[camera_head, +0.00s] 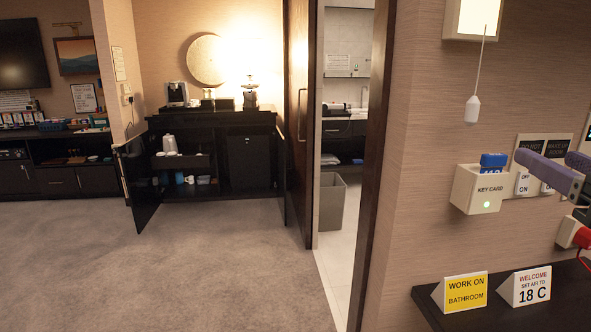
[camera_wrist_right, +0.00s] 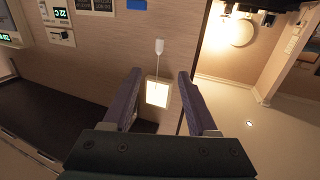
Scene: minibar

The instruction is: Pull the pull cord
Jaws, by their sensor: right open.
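The pull cord (camera_head: 483,55) is thin and white with a white bell-shaped pull (camera_head: 472,109) at its lower end. It hangs from a lit box (camera_head: 474,18) on the wall at the upper right of the head view. In the right wrist view the scene appears upside down, with the white pull (camera_wrist_right: 159,47) above the lit box (camera_wrist_right: 157,93). My right gripper (camera_head: 545,157) has purple fingers, open and empty, to the right of and below the pull. In the right wrist view the cord appears between its fingers (camera_wrist_right: 159,73), apart from them. My left gripper is out of view.
A white key card holder (camera_head: 476,189) with a blue card (camera_head: 493,160) and switch panels (camera_head: 527,182) are below the pull. A dark shelf (camera_head: 520,318) carries a yellow sign (camera_head: 465,292) and a white sign (camera_head: 525,287). A doorway and open carpet (camera_head: 200,260) lie left.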

